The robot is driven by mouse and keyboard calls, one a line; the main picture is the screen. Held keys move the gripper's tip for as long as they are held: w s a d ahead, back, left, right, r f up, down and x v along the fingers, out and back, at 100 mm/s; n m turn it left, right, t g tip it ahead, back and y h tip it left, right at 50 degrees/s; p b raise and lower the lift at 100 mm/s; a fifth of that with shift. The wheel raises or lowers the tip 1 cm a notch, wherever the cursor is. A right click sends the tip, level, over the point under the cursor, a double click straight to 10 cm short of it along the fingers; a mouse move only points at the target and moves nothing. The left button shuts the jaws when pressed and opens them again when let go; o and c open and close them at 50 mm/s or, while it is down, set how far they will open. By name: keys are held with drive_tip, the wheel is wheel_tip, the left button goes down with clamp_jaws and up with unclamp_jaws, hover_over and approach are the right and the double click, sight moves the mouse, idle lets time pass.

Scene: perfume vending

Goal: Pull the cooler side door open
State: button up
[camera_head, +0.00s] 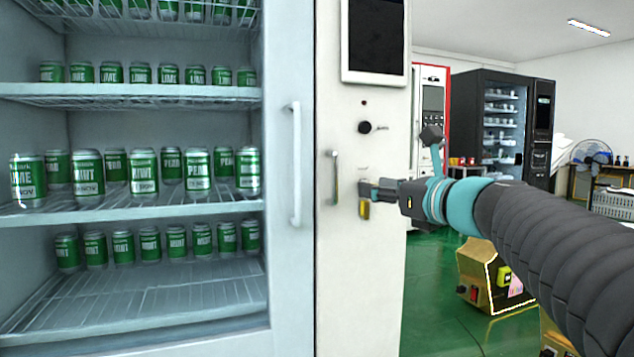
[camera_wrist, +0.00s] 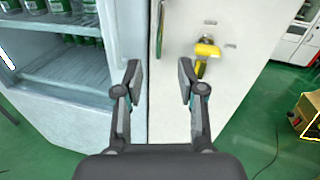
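The cooler's side door (camera_head: 365,265) is the white panel right of the glass front, and it looks shut. A slim upright metal handle (camera_head: 335,178) is on its left part; it also shows near the top of the wrist view (camera_wrist: 161,30). My gripper (camera_head: 370,190) is in front of the panel, to the right of the handle in the head view. In the wrist view the gripper (camera_wrist: 160,75) is open, with nothing between its fingers, and the handle lies beyond the fingertips. A yellow piece (camera_head: 364,209) hangs on the panel by the gripper; it also shows in the wrist view (camera_wrist: 205,51).
The glass-front section (camera_head: 150,200) with green cans has a long white handle (camera_head: 295,165). The panel carries a dark screen (camera_head: 376,36) and a round knob (camera_head: 366,127). A yellow box (camera_head: 490,275) stands on the green floor at right. A black vending machine (camera_head: 490,125) is behind.

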sight(337, 180)
drive_tip(key=shift+m, duration=0.6)
drive_tip(key=x, duration=1.4)
drive_tip(key=shift+f+p, duration=0.1)
drive_tip(key=shift+p, duration=0.3)
clamp_jaws()
